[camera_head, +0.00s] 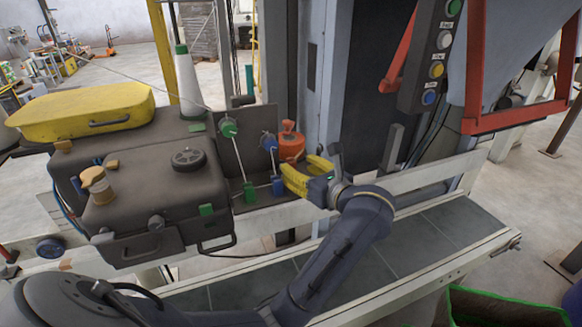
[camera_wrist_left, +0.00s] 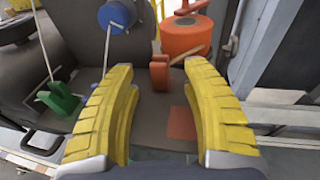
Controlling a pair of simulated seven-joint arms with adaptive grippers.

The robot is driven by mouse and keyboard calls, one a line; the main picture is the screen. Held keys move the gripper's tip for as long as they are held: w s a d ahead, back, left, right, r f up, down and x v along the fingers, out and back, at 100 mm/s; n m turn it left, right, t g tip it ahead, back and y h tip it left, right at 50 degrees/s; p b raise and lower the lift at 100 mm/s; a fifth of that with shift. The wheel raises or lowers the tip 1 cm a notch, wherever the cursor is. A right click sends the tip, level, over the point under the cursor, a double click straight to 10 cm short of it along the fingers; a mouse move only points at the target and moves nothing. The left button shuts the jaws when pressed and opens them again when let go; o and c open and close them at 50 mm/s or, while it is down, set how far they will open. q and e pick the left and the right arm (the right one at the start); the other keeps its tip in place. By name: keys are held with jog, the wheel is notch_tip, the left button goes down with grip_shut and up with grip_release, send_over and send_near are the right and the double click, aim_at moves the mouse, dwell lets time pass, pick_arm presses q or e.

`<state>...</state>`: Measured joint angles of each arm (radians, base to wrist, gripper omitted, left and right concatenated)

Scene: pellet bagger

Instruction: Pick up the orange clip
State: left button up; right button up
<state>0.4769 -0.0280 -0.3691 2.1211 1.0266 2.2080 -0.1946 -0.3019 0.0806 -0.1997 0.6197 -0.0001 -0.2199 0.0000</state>
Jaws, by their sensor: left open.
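The orange clip (camera_wrist_left: 160,72) stands upright on the dark machine top in the left wrist view, beyond and between my yellow fingertips. My left gripper (camera_wrist_left: 157,75) is open and empty, its fingers on either side of the line to the clip and apart from it. In the head view my left gripper (camera_head: 306,172) reaches in over the machine's right end. There I cannot make out the clip, which seems hidden by the yellow fingers. My right gripper is not in view.
An orange reel (camera_wrist_left: 185,35) stands just behind the clip, with a blue reel (camera_wrist_left: 117,15) to its left. A green clip (camera_wrist_left: 58,100) stands left of my fingers. An orange square patch (camera_wrist_left: 180,123) lies nearer. A blue clip (camera_head: 277,185) is left of my gripper.

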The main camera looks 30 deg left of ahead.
aim_at(294, 165)
pick_arm(q)
jog(key=shift+x, duration=1.55)
grip_shut()
